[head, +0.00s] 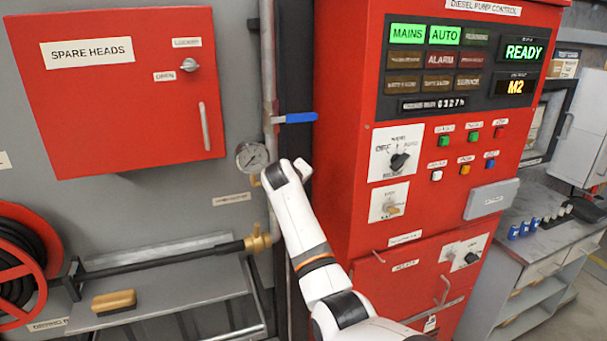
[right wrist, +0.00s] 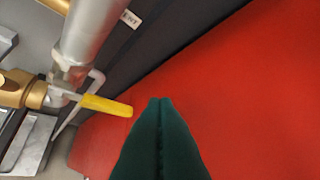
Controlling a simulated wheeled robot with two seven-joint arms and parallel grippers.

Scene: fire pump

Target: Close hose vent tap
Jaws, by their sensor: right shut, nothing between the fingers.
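The tap's yellow lever (right wrist: 107,105) shows in the right wrist view, left of my fingers. It sticks out sideways from a silver valve body below a thick grey pipe (right wrist: 92,32), roughly across the pipe's line. A label ending in "ENT" (right wrist: 130,18) sits beside the pipe. My right gripper (right wrist: 160,102) is shut and empty, its dark green fingertips a little right of the lever's end with a visible gap. In the head view my right arm reaches up to the pipe, and its gripper and the yellow lever are hidden behind it. My left gripper is not in view.
A brass fitting (right wrist: 22,90) lies left of the valve. The red pump cabinet (head: 345,190) stands close on the right. A blue lever (head: 295,118) and a pressure gauge (head: 252,157) are higher on the pipe. A hose reel (head: 22,265) and shelf (head: 205,284) are lower left.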

